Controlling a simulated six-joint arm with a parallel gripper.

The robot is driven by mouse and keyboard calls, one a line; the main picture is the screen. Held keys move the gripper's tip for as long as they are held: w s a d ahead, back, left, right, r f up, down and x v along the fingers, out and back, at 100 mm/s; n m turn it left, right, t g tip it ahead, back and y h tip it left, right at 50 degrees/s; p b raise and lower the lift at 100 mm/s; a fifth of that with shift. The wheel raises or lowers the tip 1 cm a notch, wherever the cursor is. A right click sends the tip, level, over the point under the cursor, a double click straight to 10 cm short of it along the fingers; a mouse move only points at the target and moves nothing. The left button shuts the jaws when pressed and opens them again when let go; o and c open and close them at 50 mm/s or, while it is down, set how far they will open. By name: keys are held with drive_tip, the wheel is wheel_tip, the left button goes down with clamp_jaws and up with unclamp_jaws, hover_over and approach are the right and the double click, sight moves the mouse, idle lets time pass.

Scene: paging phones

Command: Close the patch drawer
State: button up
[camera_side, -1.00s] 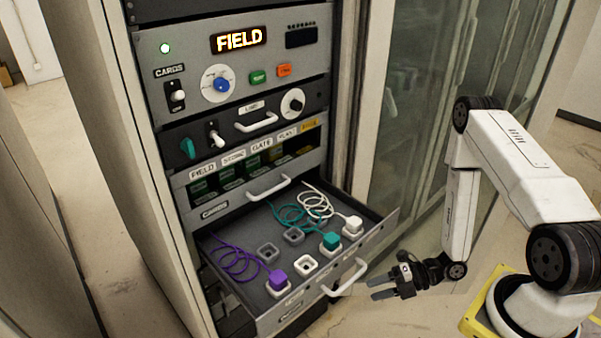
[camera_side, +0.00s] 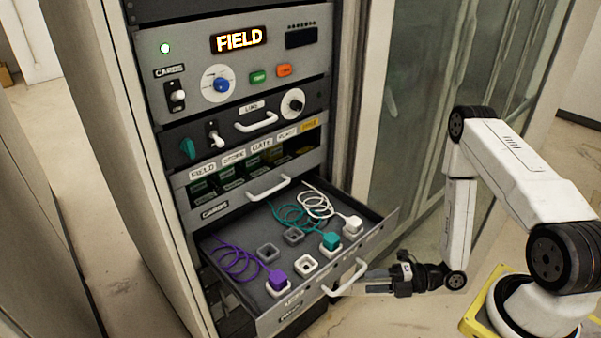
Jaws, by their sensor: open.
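The patch drawer (camera_side: 378,240) is the lowest drawer of the rack and stands pulled out. Its white bar handle (camera_side: 345,281) is on the front panel. Inside lie a purple plug (camera_side: 277,279), a teal plug (camera_side: 331,241) and a white plug (camera_side: 353,224) with coiled cords, seated in sockets. Several other sockets are empty. My gripper (camera_side: 366,281) is open, with its fingers pointing left at the handle, very close to its right side. I cannot tell whether they touch it.
Above is the cards drawer (camera_side: 222,207) with its own handle (camera_side: 268,188), shut or nearly so. Higher panels carry knobs, switches and a lit FIELD display (camera_side: 239,39). A glass-fronted cabinet stands behind, right of the rack. Floor in front of the drawer is free.

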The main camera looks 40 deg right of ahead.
sight(348, 282)
drive_tip(key=shift+x, duration=3.1)
drive_tip(key=shift+a, duration=0.1)
clamp_jaws()
